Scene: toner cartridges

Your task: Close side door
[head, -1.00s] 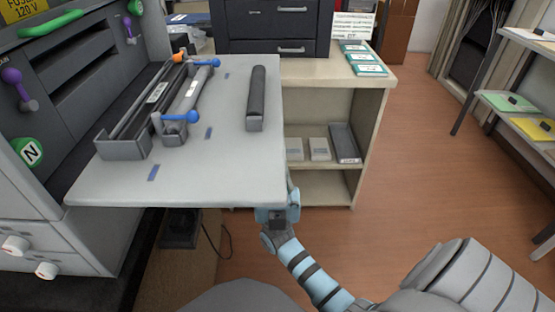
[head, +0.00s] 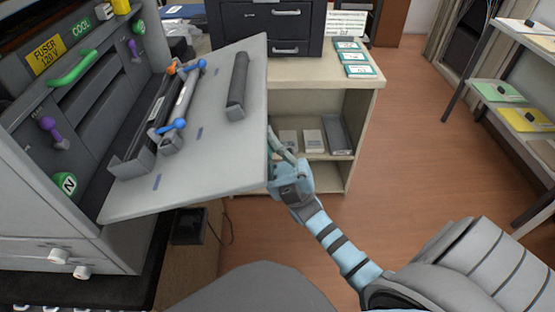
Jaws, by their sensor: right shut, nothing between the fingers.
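The side door (head: 218,161) is a light grey panel hinged along its left side to the grey printer (head: 30,190). It is tilted partway up, its free right edge raised. Its inner face carries dark rails and a roller unit with blue and orange ends (head: 186,98) and a dark grey bar (head: 238,84). My right gripper (head: 278,150) is shut and empty at the door's right edge, near its front corner. Its fingers point up along the edge and partly under the door; whether they touch it is hard to tell. My left gripper is not in view.
The printer's opening shows a green handle (head: 72,68), purple knobs and a green N knob (head: 65,184). A beige shelf unit (head: 355,100) with boxes stands behind the door. A rack with coloured trays (head: 495,92) stands at right. The wooden floor (head: 420,160) between is clear.

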